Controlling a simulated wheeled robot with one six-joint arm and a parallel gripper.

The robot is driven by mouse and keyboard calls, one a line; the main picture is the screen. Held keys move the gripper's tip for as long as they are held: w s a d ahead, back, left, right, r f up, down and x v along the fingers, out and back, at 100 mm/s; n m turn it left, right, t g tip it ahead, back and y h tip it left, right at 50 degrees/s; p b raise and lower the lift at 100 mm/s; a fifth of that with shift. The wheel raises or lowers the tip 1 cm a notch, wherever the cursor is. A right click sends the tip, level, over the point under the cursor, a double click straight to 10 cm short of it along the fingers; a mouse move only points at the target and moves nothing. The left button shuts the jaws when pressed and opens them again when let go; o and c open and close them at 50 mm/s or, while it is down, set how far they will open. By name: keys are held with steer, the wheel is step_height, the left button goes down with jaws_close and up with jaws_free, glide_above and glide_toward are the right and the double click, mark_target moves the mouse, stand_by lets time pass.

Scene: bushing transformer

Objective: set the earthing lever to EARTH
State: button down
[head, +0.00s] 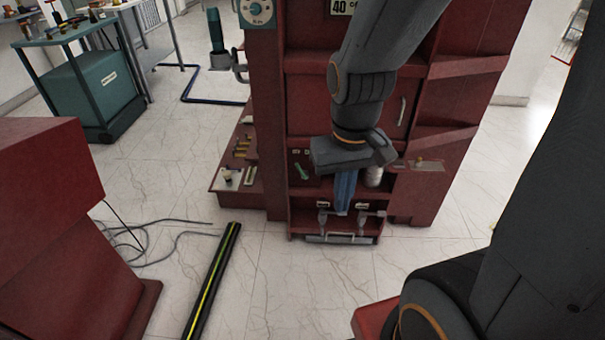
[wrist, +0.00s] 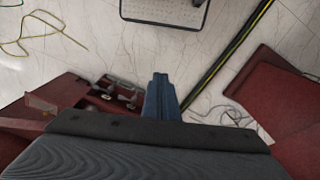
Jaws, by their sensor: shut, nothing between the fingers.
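A small green lever (head: 302,171) sits on the dark red cabinet front, tilted, under two small labels. It looks like the earthing lever, but its markings are too small to read. My gripper (head: 344,208) points down in front of the cabinet, to the right of the green lever and apart from it. Its blue fingers are together with nothing between them; they also show in the wrist view (wrist: 160,82). I cannot make out the green lever in the wrist view.
A low red tray with metal clamps (head: 342,238) juts out below my gripper. A plate with a knob (head: 228,178) is at the left. A black and yellow strip (head: 212,285) lies on the floor near a red block (head: 50,210) and loose cables.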

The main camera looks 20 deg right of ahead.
steer(key=w+f+n+t+y+b, duration=0.1)
steer(key=w+f+n+t+b, duration=0.6)
steer(key=w+f+n+b, duration=0.5)
steer(key=w+f+n+t+y+b, duration=0.1)
steer(key=w+f+n+t+b, duration=0.7)
steer(key=w+f+b, duration=1)
steer(key=w+f+n, duration=0.4)
steer(key=w, duration=0.3)
steer(key=shift+w+y, duration=0.4)
